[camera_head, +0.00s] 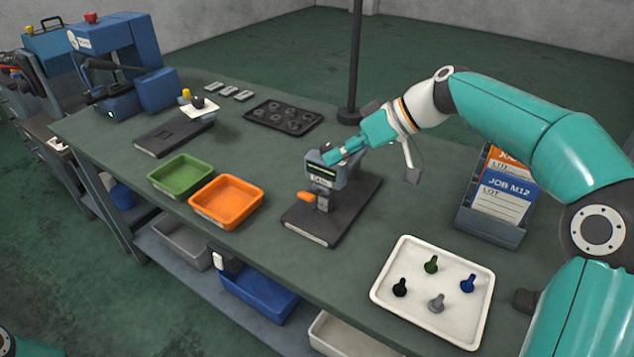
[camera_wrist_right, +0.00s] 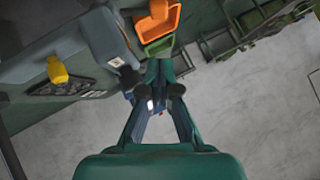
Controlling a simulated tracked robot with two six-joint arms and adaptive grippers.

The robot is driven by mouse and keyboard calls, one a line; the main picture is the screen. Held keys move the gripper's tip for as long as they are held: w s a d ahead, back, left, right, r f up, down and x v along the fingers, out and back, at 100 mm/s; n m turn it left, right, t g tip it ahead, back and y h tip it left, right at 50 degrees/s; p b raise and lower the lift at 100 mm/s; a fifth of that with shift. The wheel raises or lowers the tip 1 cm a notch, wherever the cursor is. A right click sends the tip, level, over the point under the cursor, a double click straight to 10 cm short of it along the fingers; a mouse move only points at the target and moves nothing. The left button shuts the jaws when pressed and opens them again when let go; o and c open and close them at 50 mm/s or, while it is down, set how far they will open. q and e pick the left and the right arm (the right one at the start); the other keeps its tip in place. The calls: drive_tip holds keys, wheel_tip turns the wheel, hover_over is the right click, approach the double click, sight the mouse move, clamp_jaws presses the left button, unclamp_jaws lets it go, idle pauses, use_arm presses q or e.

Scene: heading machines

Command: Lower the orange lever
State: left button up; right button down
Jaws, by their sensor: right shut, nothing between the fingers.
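The orange lever (camera_head: 306,197) sticks out to the left, low on the front of a small grey machine (camera_head: 322,178) with a dark display. The machine stands on a dark base plate on the bench. My right gripper (camera_head: 331,157) is shut and empty, at the top of the machine and above the lever. I cannot tell whether it touches the machine. In the right wrist view its fingers (camera_wrist_right: 163,75) point towards the trays, and a grey body with a yellow knob (camera_wrist_right: 57,70) shows at left. My left gripper is out of view.
An orange tray (camera_head: 226,202) and a green tray (camera_head: 181,176) lie left of the machine. A white tray (camera_head: 388,318) with several coloured pegs is at the front right. A card holder (camera_head: 492,226) stands at right, and a dark post (camera_head: 353,60) rises behind the machine.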

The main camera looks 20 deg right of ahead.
sight(303, 191)
drive_tip(key=shift+w+a+f, duration=0.1)
drive_tip(key=shift+a+f, duration=0.55)
drive_tip(key=shift+f, duration=0.35)
drive_tip(key=shift+w+a+f, duration=0.1)
drive_tip(key=shift+a+f, duration=0.5)
drive_tip(key=shift+f, duration=0.45)
drive_tip(key=shift+a+f, duration=0.65)
drive_tip(key=shift+f, duration=0.35)
